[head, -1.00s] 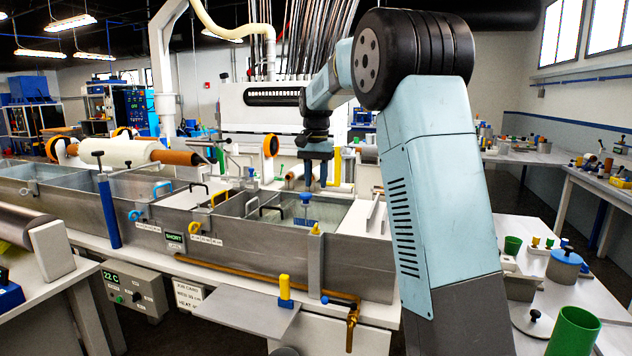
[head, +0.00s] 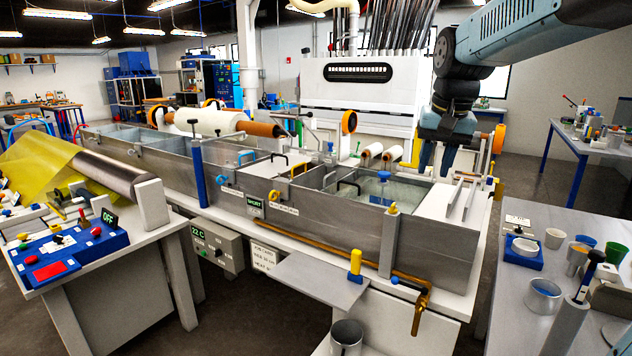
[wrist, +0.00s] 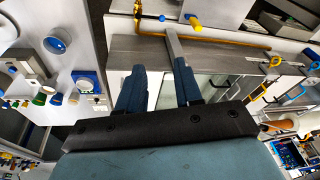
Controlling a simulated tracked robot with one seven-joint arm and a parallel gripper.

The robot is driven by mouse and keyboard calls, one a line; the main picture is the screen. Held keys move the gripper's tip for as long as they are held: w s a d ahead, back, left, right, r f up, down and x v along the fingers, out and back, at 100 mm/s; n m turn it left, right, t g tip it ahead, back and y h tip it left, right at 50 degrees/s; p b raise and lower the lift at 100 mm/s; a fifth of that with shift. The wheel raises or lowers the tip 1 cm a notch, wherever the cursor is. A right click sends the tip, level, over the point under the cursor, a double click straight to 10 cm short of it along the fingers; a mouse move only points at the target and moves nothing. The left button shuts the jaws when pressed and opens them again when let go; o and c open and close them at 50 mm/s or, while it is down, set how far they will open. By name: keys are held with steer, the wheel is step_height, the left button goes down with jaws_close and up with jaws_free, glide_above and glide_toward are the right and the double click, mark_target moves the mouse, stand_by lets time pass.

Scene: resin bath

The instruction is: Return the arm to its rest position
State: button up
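My gripper (head: 436,166) hangs with its fingers pointing down over the right end of the resin bath (head: 330,228). My arm reaches it from the upper right of the head view. In the wrist view the two blue fingers (wrist: 160,85) stand apart, with nothing seen held between them. The gripper is open and appears clear of the bath's rim and the pale top beside it.
White plates (head: 462,200) stand upright on the bath's right end. A yellow-topped post (head: 392,209) and brass tap (head: 421,310) are at its front. Right, a bench holds cups and a blue-based dish (head: 525,250). Left, a blue control box (head: 65,250) sits on another bench.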

steer(key=s+f+n+t, duration=0.1)
steer(key=s+f, duration=0.2)
steer(key=s, duration=0.6)
steer(key=s+f+n+t, duration=0.1)
steer(key=s+f, duration=0.3)
steer(key=s, duration=0.5)
steer(key=shift+s+f+n+t, duration=0.2)
steer(key=shift+n+t, duration=0.1)
steer(key=shift+n, duration=0.1)
steer(key=shift+a, duration=0.1)
